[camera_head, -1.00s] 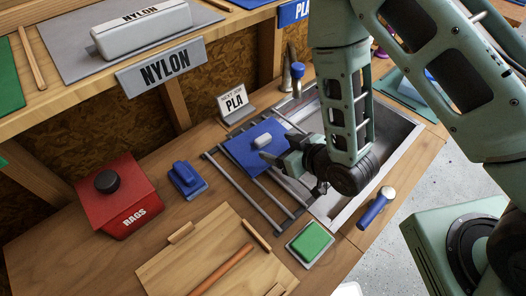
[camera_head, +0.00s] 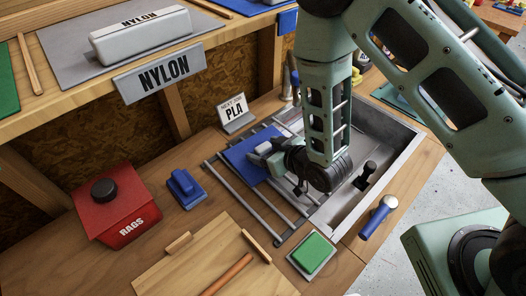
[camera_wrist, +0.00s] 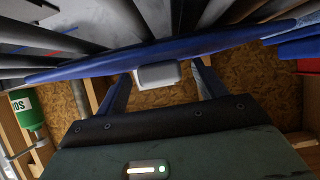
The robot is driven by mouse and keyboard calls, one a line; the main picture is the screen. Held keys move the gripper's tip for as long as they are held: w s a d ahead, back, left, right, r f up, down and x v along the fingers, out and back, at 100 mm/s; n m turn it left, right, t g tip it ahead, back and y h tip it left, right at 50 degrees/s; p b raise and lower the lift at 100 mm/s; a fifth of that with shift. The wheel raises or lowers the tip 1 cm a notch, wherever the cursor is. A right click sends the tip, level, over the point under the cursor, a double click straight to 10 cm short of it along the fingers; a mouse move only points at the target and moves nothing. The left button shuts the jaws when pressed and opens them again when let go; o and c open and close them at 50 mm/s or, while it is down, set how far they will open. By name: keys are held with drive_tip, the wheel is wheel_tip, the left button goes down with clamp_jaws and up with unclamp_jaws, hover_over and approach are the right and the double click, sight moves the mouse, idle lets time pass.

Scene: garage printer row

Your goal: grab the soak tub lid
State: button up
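The lid appears to be the blue flat plate (camera_head: 239,152) with a small white knob (camera_head: 263,147), lying on a slatted grey rack at the left side of the metal soak tub (camera_head: 345,208). My gripper (camera_head: 270,158) reaches over the plate from the right, with its fingers at the knob. In the wrist view the white knob (camera_wrist: 158,75) shows between my two spread fingers (camera_wrist: 162,90), with gaps at both sides. The blue plate (camera_wrist: 215,43) crosses that view edge-on. My gripper and forearm hide part of the plate and tub.
A black-handled item (camera_head: 366,172) is in the tub. A blue-handled tool (camera_head: 378,217) and a green pad (camera_head: 312,252) lie near its front. A PLA sign (camera_head: 235,112) stands behind the rack. A red rags box (camera_head: 115,205) and blue block (camera_head: 186,188) are left. A NYLON shelf (camera_head: 160,70) overhangs.

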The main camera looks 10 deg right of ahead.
drive_tip(key=c, duration=0.9)
drive_tip(key=shift+r, duration=0.1)
